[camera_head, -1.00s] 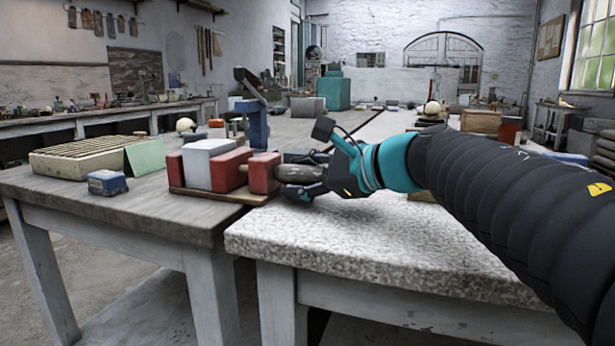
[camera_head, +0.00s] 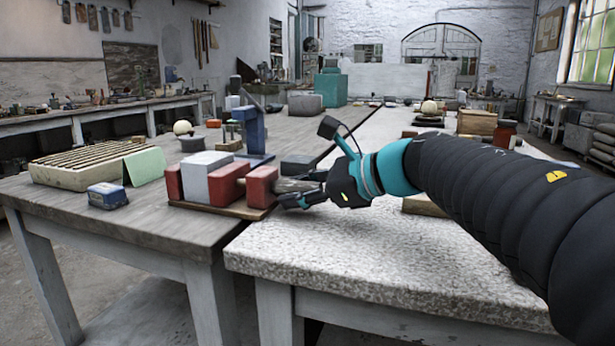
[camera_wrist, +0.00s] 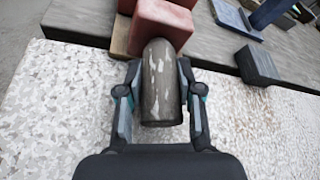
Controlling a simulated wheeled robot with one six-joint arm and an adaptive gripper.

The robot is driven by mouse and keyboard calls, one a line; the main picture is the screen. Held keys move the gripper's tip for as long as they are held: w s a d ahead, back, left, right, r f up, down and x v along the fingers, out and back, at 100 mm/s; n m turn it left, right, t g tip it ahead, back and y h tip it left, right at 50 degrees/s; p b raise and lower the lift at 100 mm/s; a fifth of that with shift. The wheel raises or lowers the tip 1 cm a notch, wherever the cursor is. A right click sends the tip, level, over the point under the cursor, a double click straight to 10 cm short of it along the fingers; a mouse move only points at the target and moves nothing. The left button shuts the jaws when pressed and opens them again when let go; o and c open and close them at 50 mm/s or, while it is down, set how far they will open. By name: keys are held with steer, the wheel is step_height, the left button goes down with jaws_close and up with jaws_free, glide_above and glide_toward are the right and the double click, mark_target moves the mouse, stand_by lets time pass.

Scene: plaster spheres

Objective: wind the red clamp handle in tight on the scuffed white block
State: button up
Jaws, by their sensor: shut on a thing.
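The clamp stands on a brown base board (camera_head: 212,209) at the table's right edge. The scuffed white block (camera_head: 205,172) sits between a red jaw (camera_head: 174,183) on its left and another red jaw (camera_head: 227,185) on its right, seemingly against both; hairline gaps cannot be judged. A red end block (camera_head: 262,187) stands farther right. The handle (camera_wrist: 160,85) is a worn grey-brown cylinder, not red, sticking out toward me; in the head view the fingers partly hide it. My gripper (camera_head: 296,190) is shut on the handle, one finger on each side in the wrist view (camera_wrist: 160,92).
A blue post (camera_head: 251,135) rises behind the clamp. A small blue box (camera_head: 107,195), a green card (camera_head: 144,166) and a ribbed tray (camera_head: 75,172) lie to the left. The speckled stone top (camera_head: 350,265) below my arm is mostly clear.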

steer(key=m+g+p, duration=0.1)
steer(key=p, duration=0.1)
steer(key=m+g+p, duration=0.1)
steer(key=m, duration=0.1)
steer(key=shift+s+a+y+p, duration=0.1)
steer(key=shift+a+y+p, duration=0.05)
steer(key=shift+y+p, duration=0.2)
steer(key=m+g+p, duration=0.2)
steer(key=m, duration=0.1)
steer(key=shift+f+g+y, duration=0.1)
steer(key=shift+g+y, duration=0.2)
steer(key=shift+y, duration=0.05)
jaws_close()
steer(key=m+g+y, duration=0.1)
steer(key=m, duration=0.1)
steer(key=shift+s+m+p, duration=0.1)
steer(key=shift+m+p, duration=0.2)
steer(key=shift+p, duration=0.05)
steer(key=shift+m+g+y, duration=0.8)
steer(key=shift+m+g, duration=0.2)
steer(key=shift+m, duration=0.9)
steer(key=o, duration=0.9)
jaws_free()
steer(key=shift+a, duration=0.1)
steer(key=shift+c, duration=0.2)
